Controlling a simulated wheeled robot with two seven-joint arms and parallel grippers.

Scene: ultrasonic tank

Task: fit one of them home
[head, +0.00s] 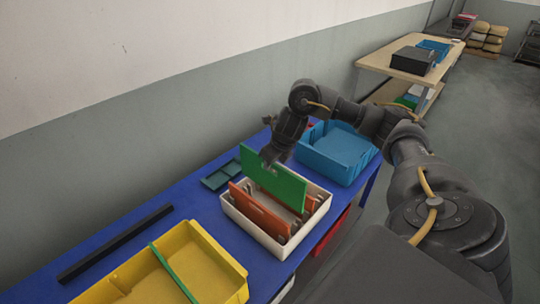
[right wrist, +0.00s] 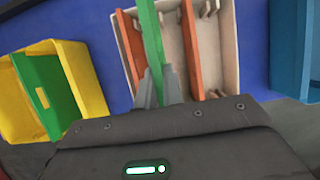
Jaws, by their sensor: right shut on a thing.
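My right gripper (head: 268,158) is shut on the top edge of a green divider panel (head: 276,186); the right wrist view shows the panel (right wrist: 151,40) between my fingers (right wrist: 160,85). The bin's inner walls have raised slots. The green panel's lower edge is hidden, so I cannot tell whether it sits in a slot.
A yellow bin (head: 222,250) with a green divider (head: 173,272) stands at front left. A blue bin (head: 337,150) is beyond the white one. A dark green tray (head: 219,178) and a black bar (head: 115,243) lie along the back of the blue table (head: 165,200).

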